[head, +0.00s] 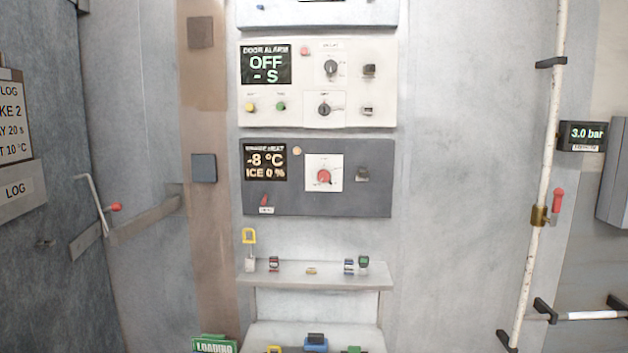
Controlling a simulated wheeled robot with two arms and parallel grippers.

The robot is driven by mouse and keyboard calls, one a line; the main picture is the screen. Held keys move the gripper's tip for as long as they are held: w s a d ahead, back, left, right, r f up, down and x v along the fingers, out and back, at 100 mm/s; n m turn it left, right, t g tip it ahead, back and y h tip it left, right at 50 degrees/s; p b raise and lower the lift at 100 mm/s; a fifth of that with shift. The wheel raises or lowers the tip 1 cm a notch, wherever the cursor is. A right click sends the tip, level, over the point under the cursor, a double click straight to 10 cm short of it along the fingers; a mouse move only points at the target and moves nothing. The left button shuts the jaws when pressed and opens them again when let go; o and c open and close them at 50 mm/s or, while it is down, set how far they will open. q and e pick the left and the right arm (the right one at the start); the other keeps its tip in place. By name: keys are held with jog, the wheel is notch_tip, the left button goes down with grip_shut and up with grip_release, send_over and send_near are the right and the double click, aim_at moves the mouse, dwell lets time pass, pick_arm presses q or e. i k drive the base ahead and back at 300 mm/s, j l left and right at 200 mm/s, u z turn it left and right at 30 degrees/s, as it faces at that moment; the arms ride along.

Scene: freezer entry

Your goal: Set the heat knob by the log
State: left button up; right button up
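The heat knob (323,177) is a red dial on a white square plate, set in a dark grey panel (318,206) in the middle of the head view. The tiny scale marks around it are too small to read. The panel's display (265,162) reads -8 °C and ICE 0 %, under a blurred title ending in HEAT. The log board (14,120) hangs on the left wall, cut by the picture edge. Its visible text reads LOG, KE 2, AY 20 s and T 10 °C. A LOG label (16,190) sits below it. Neither gripper is in view.
Above is a white door alarm panel (285,119) reading OFF and - S, with two black knobs. Below is a shelf (318,282) with several small padlock-like items. A white pipe (546,150) with a red-handled valve stands right, beside a 3.0 bar display (586,136).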

aim_at(323, 175)
jog(key=i+l+u, duration=0.1)
jog(key=i+l, duration=0.2)
jog(key=i, duration=0.15)
jog(key=i+l+u, duration=0.1)
jog(key=i+l, duration=0.2)
jog(key=i+u, duration=0.1)
jog(key=u, duration=1.7)
